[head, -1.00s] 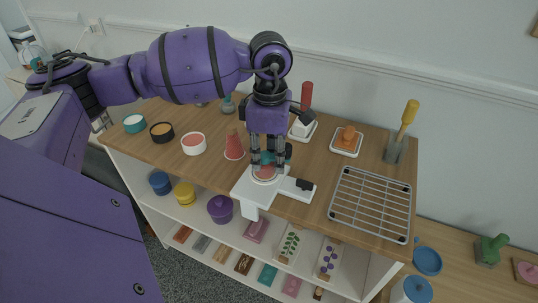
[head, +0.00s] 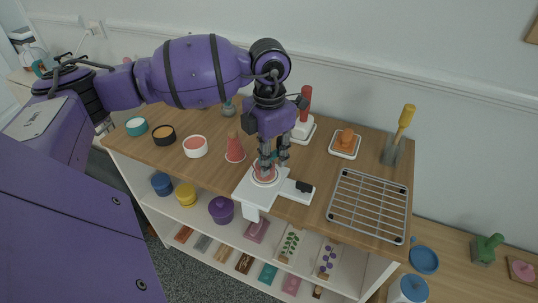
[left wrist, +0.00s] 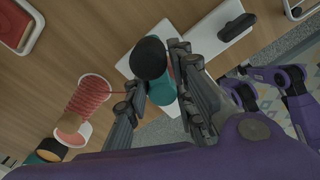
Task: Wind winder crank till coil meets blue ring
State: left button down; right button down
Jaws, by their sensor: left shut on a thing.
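The winder (head: 257,186) is a white base at the shelf top's front edge, with a round reddish coil (head: 265,179) on it. My left gripper (head: 270,166) points down over the coil and is shut on the winder's crank. In the left wrist view, the crank's dark round knob (left wrist: 149,57) shows between my left fingers (left wrist: 160,72), with a teal part (left wrist: 160,94) below it. My fingers hide much of the coil, and I cannot make out the blue ring. A red thread cone (head: 235,149) stands to the left, with thread running toward the winder. My right gripper is not in view.
A wire rack (head: 369,206) lies to the right of the winder.

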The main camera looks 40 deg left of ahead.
pick_arm(q)
jog(key=shift+n, duration=0.4)
jog(key=c, duration=1.6)
grip_release()
jog(key=shift+r, duration=0.15)
notch_tip(320, 180, up, 12)
jog(key=shift+f, duration=0.1)
